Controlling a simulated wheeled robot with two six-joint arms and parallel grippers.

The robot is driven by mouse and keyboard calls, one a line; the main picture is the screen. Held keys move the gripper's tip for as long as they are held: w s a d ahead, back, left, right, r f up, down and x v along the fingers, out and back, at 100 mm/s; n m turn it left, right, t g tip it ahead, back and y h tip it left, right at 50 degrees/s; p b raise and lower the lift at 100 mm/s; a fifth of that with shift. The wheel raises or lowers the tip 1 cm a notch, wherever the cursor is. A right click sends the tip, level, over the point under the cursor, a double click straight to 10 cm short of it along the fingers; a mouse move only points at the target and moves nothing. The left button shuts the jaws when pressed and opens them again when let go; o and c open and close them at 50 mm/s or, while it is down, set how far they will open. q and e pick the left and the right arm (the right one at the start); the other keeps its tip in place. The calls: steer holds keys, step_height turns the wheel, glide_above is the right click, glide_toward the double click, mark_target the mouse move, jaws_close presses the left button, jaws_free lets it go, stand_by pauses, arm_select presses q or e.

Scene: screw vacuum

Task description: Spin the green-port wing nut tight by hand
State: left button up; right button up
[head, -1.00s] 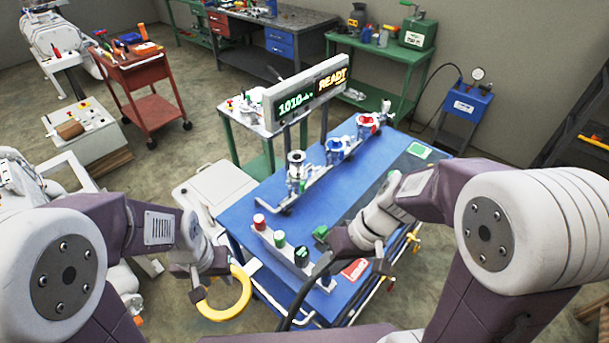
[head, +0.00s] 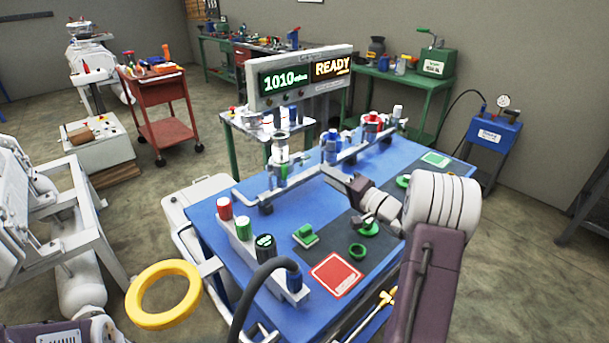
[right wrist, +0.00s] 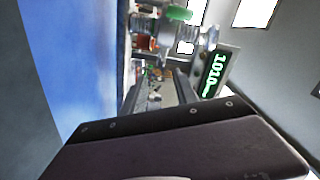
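The leftmost port (head: 281,152) on the metal manifold is a silver fitting with a little green; the blue and red ports stand farther right. My right gripper (head: 329,172) is right of this port and a little nearer me, pointing toward the manifold. In the right wrist view, its two fingers (right wrist: 158,88) stand apart with nothing clearly between them. A green part on a silver fitting (right wrist: 178,13) shows beyond the fingertips. The wing nut is too small to tell apart. My left gripper is out of view.
The manifold runs across the blue cart top (head: 225,235). The lit display (head: 303,78) reads 1010 and READY. A yellow ring (head: 165,293) juts from the cart's left side.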

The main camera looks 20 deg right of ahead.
mark_target(306, 162)
steer(key=p+x, duration=0.1)
steer(key=x, duration=0.8)
steer(key=shift+a, duration=0.1)
jaws_close()
